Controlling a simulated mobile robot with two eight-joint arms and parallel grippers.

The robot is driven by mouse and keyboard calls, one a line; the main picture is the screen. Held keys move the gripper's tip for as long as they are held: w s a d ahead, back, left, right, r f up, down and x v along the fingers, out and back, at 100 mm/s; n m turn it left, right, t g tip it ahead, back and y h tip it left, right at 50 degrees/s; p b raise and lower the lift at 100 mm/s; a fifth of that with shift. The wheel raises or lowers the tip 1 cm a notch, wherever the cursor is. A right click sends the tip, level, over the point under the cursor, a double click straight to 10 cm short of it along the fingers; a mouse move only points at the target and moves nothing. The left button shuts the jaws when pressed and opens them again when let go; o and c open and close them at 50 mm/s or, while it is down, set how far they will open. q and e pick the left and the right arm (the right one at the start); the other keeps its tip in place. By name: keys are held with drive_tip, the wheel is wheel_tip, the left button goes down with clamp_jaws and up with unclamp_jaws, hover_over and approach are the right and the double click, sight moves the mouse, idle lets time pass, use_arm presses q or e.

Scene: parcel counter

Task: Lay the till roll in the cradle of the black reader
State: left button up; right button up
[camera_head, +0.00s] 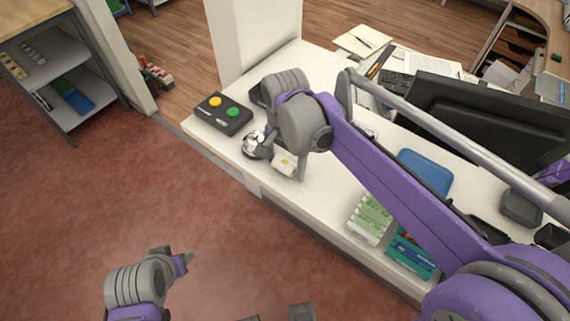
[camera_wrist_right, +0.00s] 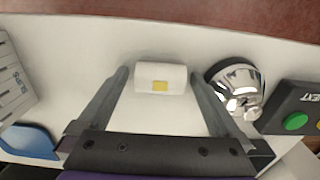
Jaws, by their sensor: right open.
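The till roll (camera_head: 285,164) is a short white cylinder with a yellow patch, lying on its side on the white counter near its front edge. In the right wrist view the till roll (camera_wrist_right: 150,73) lies between the fingertips, with a small gap on each side. My right gripper (camera_head: 283,156) is open around it; its fingers also show in the wrist view (camera_wrist_right: 159,78). My left gripper (camera_head: 184,262) is at lower left, over the floor and away from the counter; its jaws are unclear. I cannot make out the black reader's cradle; my right arm covers part of the counter.
A chrome bell (camera_wrist_right: 233,88) stands close beside the right finger. A black box with yellow and green buttons (camera_head: 222,114) is beyond it. A blue tray (camera_head: 426,172), a slips box (camera_head: 370,218) and a black monitor (camera_head: 490,120) are farther right.

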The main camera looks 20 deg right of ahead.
drive_tip(key=shift+r, duration=0.1)
drive_tip(key=c, duration=1.5)
